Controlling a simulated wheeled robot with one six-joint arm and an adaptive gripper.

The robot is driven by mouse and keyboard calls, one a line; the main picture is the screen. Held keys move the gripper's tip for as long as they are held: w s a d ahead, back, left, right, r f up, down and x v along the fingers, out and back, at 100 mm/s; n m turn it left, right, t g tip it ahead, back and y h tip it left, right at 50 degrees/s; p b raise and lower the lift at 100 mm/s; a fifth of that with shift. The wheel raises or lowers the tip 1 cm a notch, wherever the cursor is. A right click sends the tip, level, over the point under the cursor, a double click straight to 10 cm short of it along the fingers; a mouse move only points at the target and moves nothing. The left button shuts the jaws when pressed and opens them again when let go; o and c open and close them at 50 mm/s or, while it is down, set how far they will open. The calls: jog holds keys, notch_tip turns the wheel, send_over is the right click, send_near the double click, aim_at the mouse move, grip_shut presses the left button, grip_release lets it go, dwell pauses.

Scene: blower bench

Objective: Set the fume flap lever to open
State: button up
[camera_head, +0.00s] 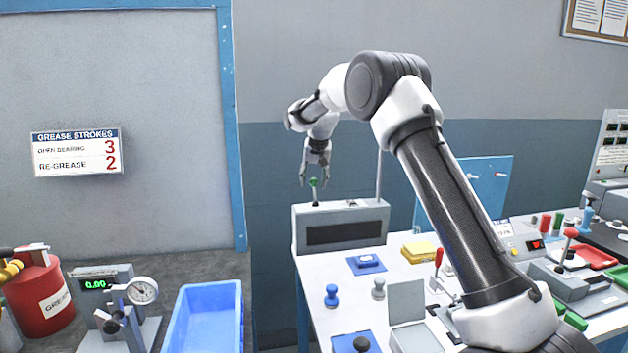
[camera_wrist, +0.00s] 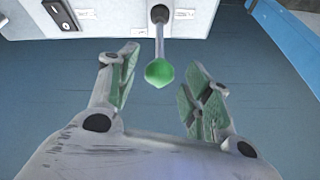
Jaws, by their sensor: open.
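The fume flap lever has a green knob (camera_head: 313,182) on a thin rod, standing on top of a grey box (camera_head: 345,213) with a dark front slot. In the wrist view the green knob (camera_wrist: 160,72) hangs from its rod between and just beyond my open fingers. My gripper (camera_head: 316,172) is open and points down over the lever in the head view. Its green-padded fingers (camera_wrist: 160,88) show one on each side of the knob, with visible gaps. I cannot tell which lever position is marked open.
A white bench (camera_head: 405,275) carries stamps, a yellow block (camera_head: 420,251) and a blue pad (camera_head: 366,264). A thin upright rod (camera_head: 378,175) rises at the box's right. A blue tray (camera_head: 205,315) and red grease can (camera_head: 42,295) stand at left.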

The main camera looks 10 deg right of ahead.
jog(key=shift+w+f, duration=0.1)
jog(key=shift+f, duration=0.1)
jog(key=shift+c, duration=0.4)
grip_shut()
